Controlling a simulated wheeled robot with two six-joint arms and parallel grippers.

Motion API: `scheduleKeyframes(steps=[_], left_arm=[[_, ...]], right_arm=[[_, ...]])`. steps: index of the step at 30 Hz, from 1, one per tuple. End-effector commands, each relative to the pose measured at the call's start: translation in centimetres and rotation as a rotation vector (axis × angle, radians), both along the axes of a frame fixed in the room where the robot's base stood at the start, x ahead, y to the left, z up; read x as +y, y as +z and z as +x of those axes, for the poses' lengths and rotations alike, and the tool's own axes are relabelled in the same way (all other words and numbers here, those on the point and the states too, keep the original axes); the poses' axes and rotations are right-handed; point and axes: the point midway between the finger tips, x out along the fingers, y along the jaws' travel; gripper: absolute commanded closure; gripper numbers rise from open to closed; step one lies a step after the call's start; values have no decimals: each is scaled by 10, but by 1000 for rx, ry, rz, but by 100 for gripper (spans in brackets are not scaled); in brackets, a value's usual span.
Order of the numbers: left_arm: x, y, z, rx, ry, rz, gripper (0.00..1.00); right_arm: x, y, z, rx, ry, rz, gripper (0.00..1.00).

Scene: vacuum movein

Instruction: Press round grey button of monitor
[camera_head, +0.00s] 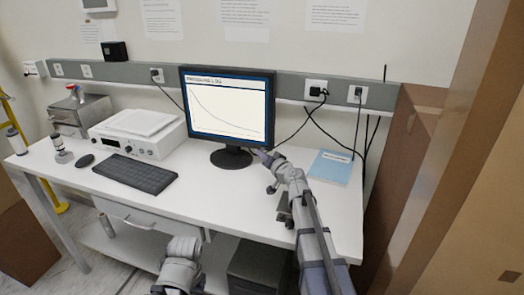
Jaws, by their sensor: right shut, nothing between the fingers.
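The monitor (227,105) stands upright on the white desk, its screen lit with a falling curve under a dark title bar. It has a dark frame and a round dark foot (231,158). My right gripper (261,153) is shut and empty, with its tip close to the lower right corner of the monitor's frame. I cannot tell whether it touches the frame. The round grey button cannot be made out; it is too small or hidden by the gripper. Part of my left arm shows at the bottom, but its gripper is out of view.
A black keyboard (135,174), a mouse (84,160) and a white instrument (140,132) are on the white desk (215,200) to the left. A blue booklet (331,168) lies to the right. Cables (309,125) hang behind the desk. A brown panel (410,150) stands at right.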

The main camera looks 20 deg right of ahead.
Motion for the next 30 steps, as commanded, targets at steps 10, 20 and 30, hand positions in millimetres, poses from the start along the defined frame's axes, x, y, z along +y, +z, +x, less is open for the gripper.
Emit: scheduleKeyframes(steps=[10, 20, 30], left_arm=[[0, 0, 0, 0, 0, 0, 50], [0, 0, 0, 0, 0, 0, 50], [0, 0, 0, 0, 0, 0, 50]], right_arm=[[2, 0, -3, 0, 0, 0, 100], [19, 0, -28, -1, 1, 0, 100], [34, 0, -50, 0, 0, 0, 100]])
